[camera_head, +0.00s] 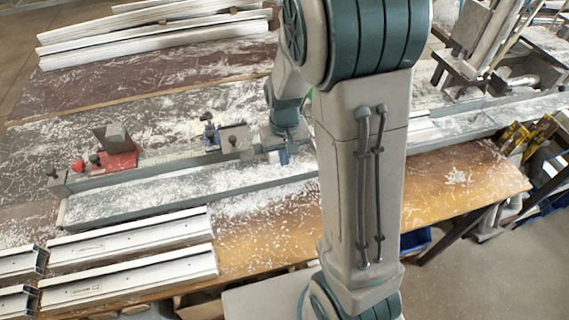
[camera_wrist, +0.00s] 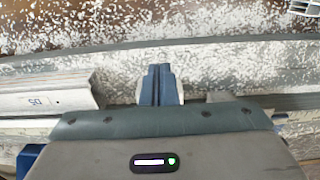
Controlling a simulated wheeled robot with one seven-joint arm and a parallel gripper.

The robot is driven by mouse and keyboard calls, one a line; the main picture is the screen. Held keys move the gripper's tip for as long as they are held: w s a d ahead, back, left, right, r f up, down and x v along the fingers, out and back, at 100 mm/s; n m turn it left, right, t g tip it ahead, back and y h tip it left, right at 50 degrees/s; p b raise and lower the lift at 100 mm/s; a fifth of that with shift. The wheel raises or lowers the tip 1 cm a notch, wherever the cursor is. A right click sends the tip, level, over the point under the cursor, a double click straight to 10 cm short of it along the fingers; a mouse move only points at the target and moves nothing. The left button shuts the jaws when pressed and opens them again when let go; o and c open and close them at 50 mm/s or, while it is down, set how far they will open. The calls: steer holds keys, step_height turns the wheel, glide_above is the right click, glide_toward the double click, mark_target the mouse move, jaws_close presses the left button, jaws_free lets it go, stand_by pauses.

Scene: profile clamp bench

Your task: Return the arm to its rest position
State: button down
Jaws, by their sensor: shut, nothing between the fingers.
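My gripper (camera_head: 283,156) is above the bench beside the long grey rail, partly hidden in the head view by my own arm. In the wrist view its two blue fingers (camera_wrist: 158,84) are together, with nothing between them. The arm reaches over the bench from the front, bent at a large teal and grey joint near the top of the head view.
The bench (camera_head: 455,178) is strewn with white shavings. A clamp rail (camera_head: 180,187) with a red block (camera_head: 118,160) runs along it. White profiles lie at front left (camera_head: 130,280) and back left (camera_head: 150,35). A profile end (camera_wrist: 45,93) sits near the fingers. Open floor lies front right.

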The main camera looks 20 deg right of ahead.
steer(key=s+r+t, duration=0.3)
steer(key=s+r, duration=1.2)
steer(key=shift+d+r+t, duration=0.2)
steer(key=shift+d+t, duration=0.05)
steer(key=shift+t, duration=0.05)
steer(key=shift+w, duration=0.1)
steer(key=w+f+g+b, duration=0.15)
steer(key=w+f, duration=0.35)
steer(key=w, duration=0.5)
steer(key=w+f+g, duration=0.2)
steer(key=w+f, duration=0.3)
steer(key=w, duration=0.6)
step_height(320, 180, down, 7)
steer(key=b, duration=0.5)
steer(key=shift+s+b, duration=0.15)
steer(key=shift+b, duration=0.2)
steer(key=shift+f, duration=0.15)
stand_by(1.3)
